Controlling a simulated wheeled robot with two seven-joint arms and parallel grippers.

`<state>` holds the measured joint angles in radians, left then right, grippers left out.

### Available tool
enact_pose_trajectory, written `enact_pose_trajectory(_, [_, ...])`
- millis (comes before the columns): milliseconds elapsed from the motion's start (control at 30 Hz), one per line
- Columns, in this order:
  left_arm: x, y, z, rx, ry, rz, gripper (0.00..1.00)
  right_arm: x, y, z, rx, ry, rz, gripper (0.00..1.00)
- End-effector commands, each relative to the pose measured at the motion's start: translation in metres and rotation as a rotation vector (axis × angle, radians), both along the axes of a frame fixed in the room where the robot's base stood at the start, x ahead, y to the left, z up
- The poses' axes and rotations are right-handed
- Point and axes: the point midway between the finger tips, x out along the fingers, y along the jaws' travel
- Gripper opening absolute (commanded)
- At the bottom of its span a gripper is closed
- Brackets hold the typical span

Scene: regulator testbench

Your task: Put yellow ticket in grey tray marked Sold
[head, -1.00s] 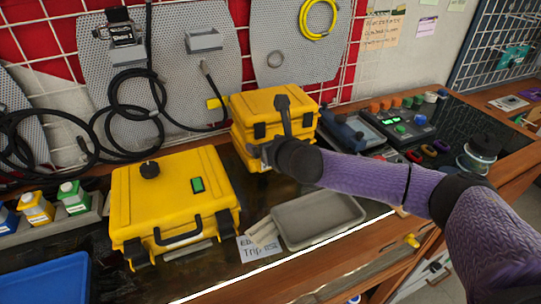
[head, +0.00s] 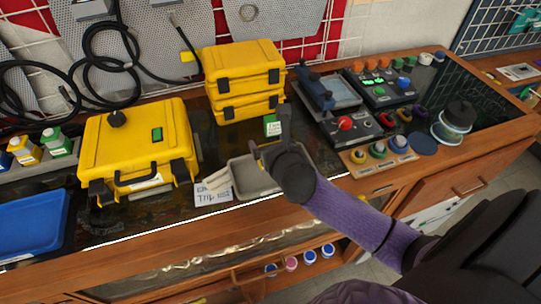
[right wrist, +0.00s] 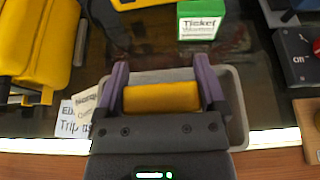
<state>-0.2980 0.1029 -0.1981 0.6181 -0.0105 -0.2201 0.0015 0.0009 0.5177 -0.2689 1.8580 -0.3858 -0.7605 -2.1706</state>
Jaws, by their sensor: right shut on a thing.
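My right gripper (head: 269,136) is over the grey tray (head: 243,184) and hides part of it. In the right wrist view its fingers (right wrist: 166,92) are shut on a flat yellow piece (right wrist: 161,97), which looks like the yellow ticket. The grey tray (right wrist: 237,115) shows behind and around the fingers there. The piece appears above the tray; I cannot tell the exact height. I cannot see the ticket in the head view, and no word Sold is legible. My left gripper is not in view.
Left of the tray lies a white card (head: 211,193). A green box (head: 271,126) labelled Ticket stands behind it, also in the wrist view (right wrist: 199,22). Yellow cases (head: 140,150) (head: 243,75) stand left and behind. Control boxes (head: 345,130) are to the right.

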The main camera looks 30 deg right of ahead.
Motion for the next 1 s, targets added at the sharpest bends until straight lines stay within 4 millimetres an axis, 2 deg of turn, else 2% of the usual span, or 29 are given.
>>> enact_pose_trajectory(100, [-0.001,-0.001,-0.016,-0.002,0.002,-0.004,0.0,-0.001,0.0,-0.028,0.002,0.005,-0.001,0.33])
enact_pose_trajectory(167, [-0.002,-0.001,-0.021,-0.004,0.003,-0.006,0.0,-0.001,0.0,-0.036,0.002,0.004,0.0,0.33])
enact_pose_trajectory(467, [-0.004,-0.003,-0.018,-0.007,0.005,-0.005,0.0,0.0,0.0,-0.035,0.0,0.001,0.001,0.33])
enact_pose_trajectory(500, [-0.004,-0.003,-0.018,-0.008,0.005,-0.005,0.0,0.0,0.0,-0.035,0.0,0.001,0.002,0.94])
enact_pose_trajectory(533, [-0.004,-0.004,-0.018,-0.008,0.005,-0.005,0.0,0.0,0.0,-0.034,0.0,0.001,0.002,1.0])
enact_pose_trajectory(833, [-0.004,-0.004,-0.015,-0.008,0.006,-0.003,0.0,-0.001,0.001,-0.03,0.002,0.001,0.001,1.0])
enact_pose_trajectory(1000, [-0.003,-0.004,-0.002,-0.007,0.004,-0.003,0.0,-0.028,0.007,-0.016,0.0,0.001,0.004,1.0])
